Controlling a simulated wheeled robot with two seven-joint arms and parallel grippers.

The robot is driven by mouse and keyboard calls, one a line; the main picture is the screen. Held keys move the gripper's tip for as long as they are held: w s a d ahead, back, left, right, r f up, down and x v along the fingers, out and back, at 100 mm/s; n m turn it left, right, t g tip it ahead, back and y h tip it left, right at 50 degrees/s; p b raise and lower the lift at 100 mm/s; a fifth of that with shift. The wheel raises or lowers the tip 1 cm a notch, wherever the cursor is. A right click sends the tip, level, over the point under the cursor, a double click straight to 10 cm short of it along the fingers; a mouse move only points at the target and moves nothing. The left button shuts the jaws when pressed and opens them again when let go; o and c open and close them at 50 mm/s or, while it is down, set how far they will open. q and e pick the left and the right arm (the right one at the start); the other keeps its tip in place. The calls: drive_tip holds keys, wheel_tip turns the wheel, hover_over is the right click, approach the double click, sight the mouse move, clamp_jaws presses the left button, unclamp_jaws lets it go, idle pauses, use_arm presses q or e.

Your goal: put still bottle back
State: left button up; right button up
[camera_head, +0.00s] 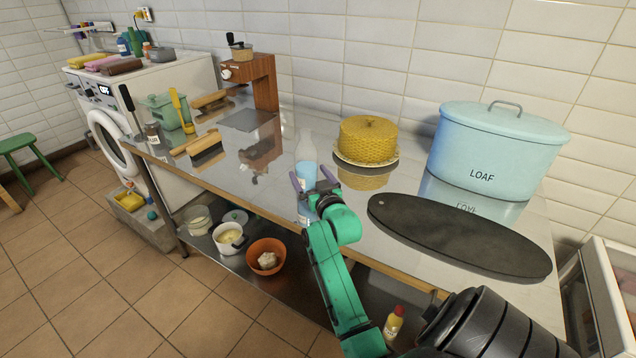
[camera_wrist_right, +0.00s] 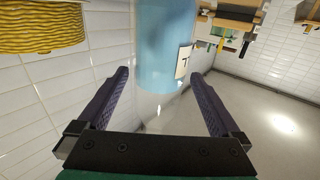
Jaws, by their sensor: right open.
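A still bottle (camera_head: 306,160), clear at the top and light blue below, stands upright on the shiny counter (camera_head: 262,178). In the right wrist view the blue bottle (camera_wrist_right: 165,45) fills the top middle, with part of a white label at its side. My right gripper (camera_head: 312,181) is open at the bottle's near side. In the wrist view its two dark purple fingers (camera_wrist_right: 161,82) lie to either side of the bottle's outline, with gaps, and do not touch it. I cannot tell how far the bottle reaches between them. My left gripper is not in view.
A yellow woven-looking dome (camera_head: 368,138) stands right of the bottle. A dark oval board (camera_head: 460,238) and a blue LOAF bin (camera_head: 497,145) lie farther right. A wooden stand (camera_head: 262,82) and brushes are left. Bowls, including an orange one (camera_head: 266,257), sit on the lower shelf.

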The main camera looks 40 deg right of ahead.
drive_tip(key=b+v, duration=0.1)
drive_tip(key=v, duration=0.9)
